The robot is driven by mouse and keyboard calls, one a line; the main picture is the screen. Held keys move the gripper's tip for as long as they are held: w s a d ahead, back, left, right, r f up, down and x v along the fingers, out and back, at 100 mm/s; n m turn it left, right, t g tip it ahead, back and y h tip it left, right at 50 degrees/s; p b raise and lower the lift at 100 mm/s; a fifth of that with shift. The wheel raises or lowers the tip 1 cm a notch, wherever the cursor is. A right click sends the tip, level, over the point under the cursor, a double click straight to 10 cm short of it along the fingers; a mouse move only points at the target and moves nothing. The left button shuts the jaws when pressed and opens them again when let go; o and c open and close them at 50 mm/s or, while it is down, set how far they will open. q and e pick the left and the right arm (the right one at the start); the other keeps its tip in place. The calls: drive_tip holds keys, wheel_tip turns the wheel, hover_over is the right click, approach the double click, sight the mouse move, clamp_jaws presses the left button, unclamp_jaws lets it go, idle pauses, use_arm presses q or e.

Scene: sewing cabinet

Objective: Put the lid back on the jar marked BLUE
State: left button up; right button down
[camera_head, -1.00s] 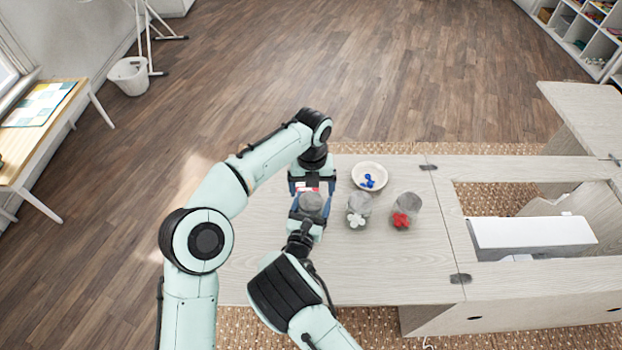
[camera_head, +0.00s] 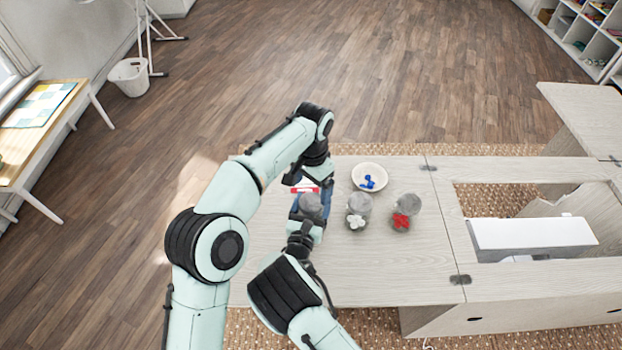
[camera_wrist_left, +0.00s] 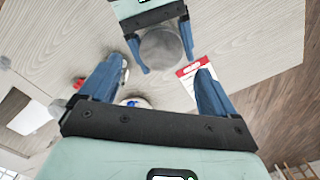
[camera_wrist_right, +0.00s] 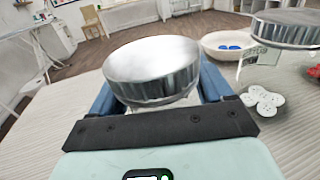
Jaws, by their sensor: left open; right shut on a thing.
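A jar (camera_head: 311,203) with a grey metal lid (camera_wrist_right: 152,68) stands between the fingers of my right gripper (camera_head: 308,218), which is shut on it. The lid sits over the jar's mouth; whether it is fully seated, I cannot tell. The jar's label is hidden. The lid's round top also shows in the left wrist view (camera_wrist_left: 161,48). My left gripper (camera_wrist_left: 158,66) is open and empty. Its fingers are apart from the lid, on the far side of the jar. In the head view my left arm partly hides it.
A bowl (camera_head: 356,182) with blue pieces stands behind. A red-and-white card (camera_wrist_left: 190,70) lies near the held jar. The front tabletop is clear.

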sight(311, 201)
use_arm(q)
drive_tip(key=n, duration=0.4)
drive_tip(key=r+n, duration=0.1)
drive_tip(key=n, duration=0.8)
drive_tip(key=shift+w+r, duration=0.1)
drive_tip(key=shift+r, duration=0.25)
drive_tip(key=shift+f, duration=0.1)
drive_tip(key=shift+f, duration=3.9)
